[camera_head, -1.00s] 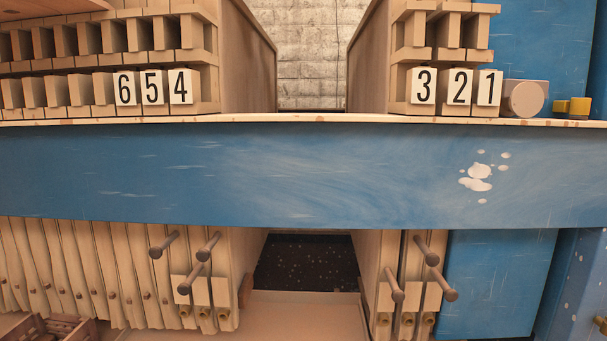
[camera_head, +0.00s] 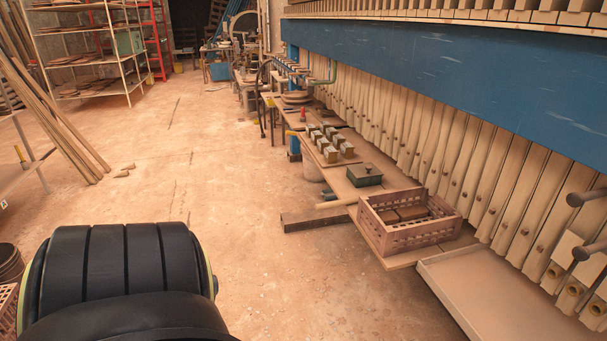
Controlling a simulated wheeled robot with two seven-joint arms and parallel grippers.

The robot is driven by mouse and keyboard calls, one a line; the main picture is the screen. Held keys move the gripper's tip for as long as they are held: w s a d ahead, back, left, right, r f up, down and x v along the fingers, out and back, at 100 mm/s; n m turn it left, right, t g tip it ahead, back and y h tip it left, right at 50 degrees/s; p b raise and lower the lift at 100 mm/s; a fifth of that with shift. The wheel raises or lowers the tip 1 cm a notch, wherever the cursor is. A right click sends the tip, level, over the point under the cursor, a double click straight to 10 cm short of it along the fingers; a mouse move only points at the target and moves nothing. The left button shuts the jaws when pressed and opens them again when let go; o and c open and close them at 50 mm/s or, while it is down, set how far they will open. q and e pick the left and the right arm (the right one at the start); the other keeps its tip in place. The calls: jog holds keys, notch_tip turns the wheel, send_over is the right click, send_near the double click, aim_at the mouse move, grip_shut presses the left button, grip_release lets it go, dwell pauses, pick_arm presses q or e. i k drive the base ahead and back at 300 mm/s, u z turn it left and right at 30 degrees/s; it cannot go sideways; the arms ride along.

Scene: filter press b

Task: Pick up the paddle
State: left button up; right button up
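I cannot make out a paddle for certain in the head view. Neither of my grippers shows. A black rounded link of my own arm (camera_head: 115,270) fills the lower left.
A reddish crate (camera_head: 388,238) with items inside sits on a low bench beside the filter press (camera_head: 440,70). Behind it are a dark green box (camera_head: 364,176) and several blocks (camera_head: 331,144). A shallow tray (camera_head: 490,300) lies at lower right. The floor (camera_head: 230,190) at centre is mostly clear.

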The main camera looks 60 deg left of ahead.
aim_at(340, 203)
jog(key=u, duration=0.9)
jog(key=k, duration=0.2)
jog(key=u, duration=1.2)
